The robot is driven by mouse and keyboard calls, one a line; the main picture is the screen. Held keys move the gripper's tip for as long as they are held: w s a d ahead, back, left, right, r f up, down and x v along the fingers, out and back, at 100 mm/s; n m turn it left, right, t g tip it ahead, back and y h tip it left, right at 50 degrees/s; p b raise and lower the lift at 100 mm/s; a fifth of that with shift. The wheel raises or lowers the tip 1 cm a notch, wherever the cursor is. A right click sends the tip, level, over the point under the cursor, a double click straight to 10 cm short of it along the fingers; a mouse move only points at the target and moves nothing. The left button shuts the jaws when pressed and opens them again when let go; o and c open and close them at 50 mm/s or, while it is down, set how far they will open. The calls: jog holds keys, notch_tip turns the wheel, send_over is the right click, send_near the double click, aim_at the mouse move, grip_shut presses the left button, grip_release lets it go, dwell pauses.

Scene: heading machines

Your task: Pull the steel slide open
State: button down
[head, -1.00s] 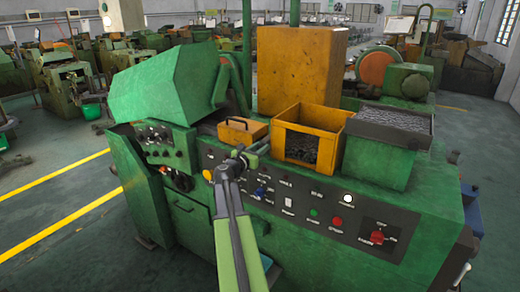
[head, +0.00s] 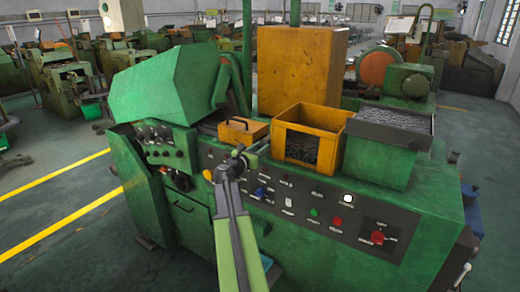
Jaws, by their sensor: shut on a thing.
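My gripper (head: 252,151) is at the top edge of the green machine's front, just right of the panel's middle-left controls. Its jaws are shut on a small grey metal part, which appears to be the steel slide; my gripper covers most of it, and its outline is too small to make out. The slide's travel and how far it is open cannot be told. Just behind and left of my gripper is a low orange block (head: 241,132) with a dark handle on its top.
An orange bin (head: 298,140) with dark small parts stands right of my gripper. A green bin (head: 378,162) full of metal pieces is farther right. The panel below has a red knob (head: 377,237) and several buttons. A tall orange cabinet (head: 301,70) stands behind. Floor is clear at left.

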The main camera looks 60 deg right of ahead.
jog(key=shift+a, duration=0.1)
jog(key=a, duration=0.5)
jog(key=shift+f, duration=0.1)
jog(key=c, duration=1.1)
grip_release()
jog(key=shift+a, duration=0.1)
